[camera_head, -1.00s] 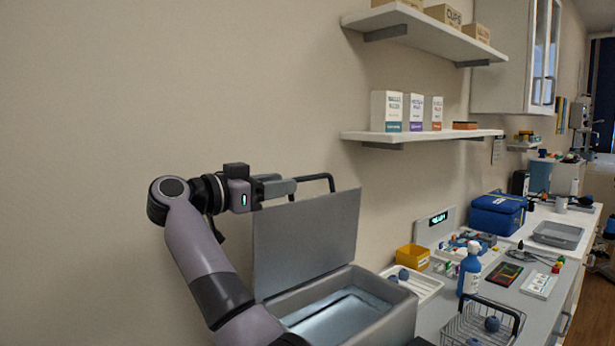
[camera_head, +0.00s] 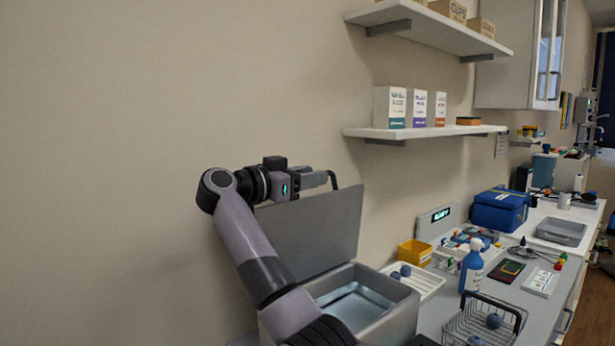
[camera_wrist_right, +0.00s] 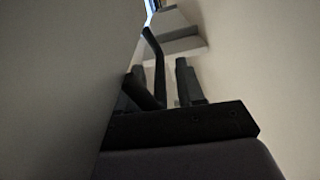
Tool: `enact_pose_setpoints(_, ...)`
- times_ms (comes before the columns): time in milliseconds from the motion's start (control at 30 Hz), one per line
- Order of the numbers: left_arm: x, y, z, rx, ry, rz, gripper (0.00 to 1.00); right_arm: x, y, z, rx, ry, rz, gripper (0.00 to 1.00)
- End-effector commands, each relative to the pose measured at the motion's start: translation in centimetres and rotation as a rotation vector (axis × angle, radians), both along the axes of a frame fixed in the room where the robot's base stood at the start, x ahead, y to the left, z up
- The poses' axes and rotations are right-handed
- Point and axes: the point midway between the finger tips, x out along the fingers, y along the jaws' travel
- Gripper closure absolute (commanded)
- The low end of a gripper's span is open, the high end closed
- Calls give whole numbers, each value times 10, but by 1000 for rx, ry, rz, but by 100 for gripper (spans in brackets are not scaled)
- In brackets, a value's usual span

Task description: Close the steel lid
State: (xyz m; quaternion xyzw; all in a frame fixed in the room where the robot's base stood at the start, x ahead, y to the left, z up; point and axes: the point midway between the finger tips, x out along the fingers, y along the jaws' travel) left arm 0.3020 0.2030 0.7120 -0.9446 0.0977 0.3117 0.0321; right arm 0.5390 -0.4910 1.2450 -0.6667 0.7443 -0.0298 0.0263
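The steel lid (camera_head: 315,230) stands raised, roughly upright, at the back of the open grey box (camera_head: 395,318). A dark bar handle (camera_head: 335,179) is at the lid's top edge, partly hidden by my right gripper (camera_head: 326,179). My right gripper is at the lid's top edge, beside the handle. In the right wrist view its fingers (camera_wrist_right: 168,88) are apart, with the dark handle bar (camera_wrist_right: 156,58) reaching in near them; whether they touch it I cannot tell. The lid's face (camera_wrist_right: 60,80) fills the left there. My left gripper is not in view.
The wall (camera_head: 150,120) is close behind the lid. A lower shelf (camera_head: 425,132) with boxes hangs to the right above. A white tray (camera_head: 432,286), a yellow bin (camera_head: 414,252), a blue spray bottle (camera_head: 471,268) and a wire basket (camera_head: 485,322) stand right of the box.

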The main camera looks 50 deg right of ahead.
Motion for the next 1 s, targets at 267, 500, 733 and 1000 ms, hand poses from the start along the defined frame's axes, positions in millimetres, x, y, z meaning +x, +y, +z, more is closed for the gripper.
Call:
enact_pose_setpoints(267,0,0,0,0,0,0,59,0,0,0,0,0,0,100)
enact_pose_setpoints(500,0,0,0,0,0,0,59,-1,0,0,1,-4,-1,100)
enact_pose_setpoints(733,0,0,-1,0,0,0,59,-2,1,-1,0,-10,-1,100)
enact_pose_setpoints(1000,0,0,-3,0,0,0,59,-7,1,-1,-1,-31,-2,100)
